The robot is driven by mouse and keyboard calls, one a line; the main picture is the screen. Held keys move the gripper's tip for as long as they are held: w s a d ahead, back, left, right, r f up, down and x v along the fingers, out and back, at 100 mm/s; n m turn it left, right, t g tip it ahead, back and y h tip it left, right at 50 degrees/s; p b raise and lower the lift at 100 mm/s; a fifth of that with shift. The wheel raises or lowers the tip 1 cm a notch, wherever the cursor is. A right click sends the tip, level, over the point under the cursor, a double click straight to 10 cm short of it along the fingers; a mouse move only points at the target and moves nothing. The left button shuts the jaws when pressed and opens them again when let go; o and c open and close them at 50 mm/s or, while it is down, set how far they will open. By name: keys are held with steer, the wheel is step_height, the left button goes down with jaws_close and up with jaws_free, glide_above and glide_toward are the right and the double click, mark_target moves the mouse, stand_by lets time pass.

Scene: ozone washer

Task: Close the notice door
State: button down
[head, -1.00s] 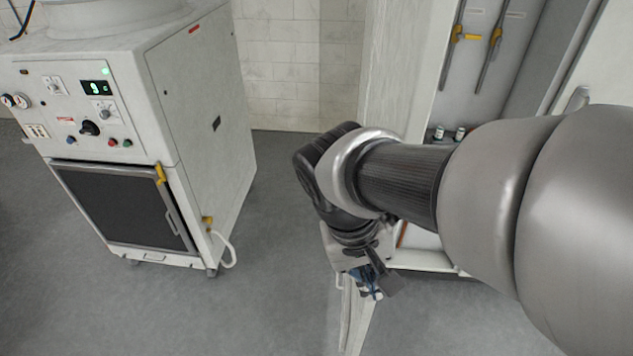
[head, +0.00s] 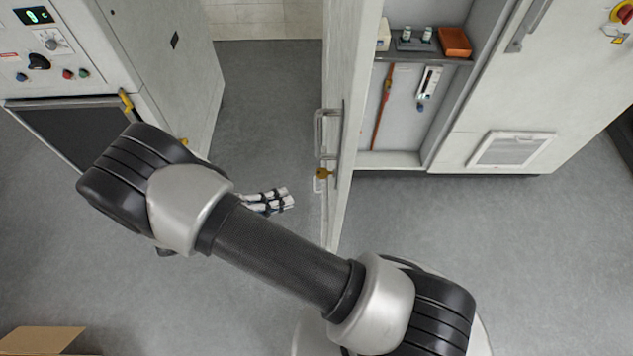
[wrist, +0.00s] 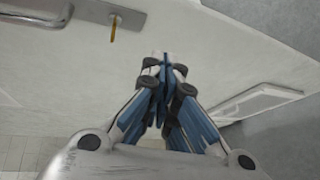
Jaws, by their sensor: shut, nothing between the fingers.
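The notice door (head: 350,105) is a pale panel standing open, seen nearly edge-on in the head view. Its outer face is on the left, with a metal bar handle (head: 319,132) and a yellow key (head: 323,174) below it. My gripper (head: 288,198) is left of the door, low beside its outer face, with its fingers pointing right towards it. In the wrist view my gripper (wrist: 162,58) is shut and empty in front of a pale panel, with the handle (wrist: 40,14) and key (wrist: 114,27) at upper left. Contact with the door cannot be told.
The open cabinet (head: 405,160) holds an orange box (head: 454,42), small bottles and a hanging strip. A grey-white machine (head: 185,75) stands at left. A cardboard box (head: 40,341) lies at lower left. Grey floor (head: 260,100) is clear between machine and door.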

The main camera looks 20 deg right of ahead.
step_height(320, 180, down, 7)
steer(key=s+a+n+t+p, duration=0.1)
steer(key=s+a+n+t, duration=0.1)
steer(key=t, duration=0.3)
steer(key=s+d+r+x, duration=0.1)
steer(key=s+x, duration=0.1)
steer(key=x, duration=1)
steer(key=shift+d+h, duration=0.4)
steer(key=shift+d, duration=0.15)
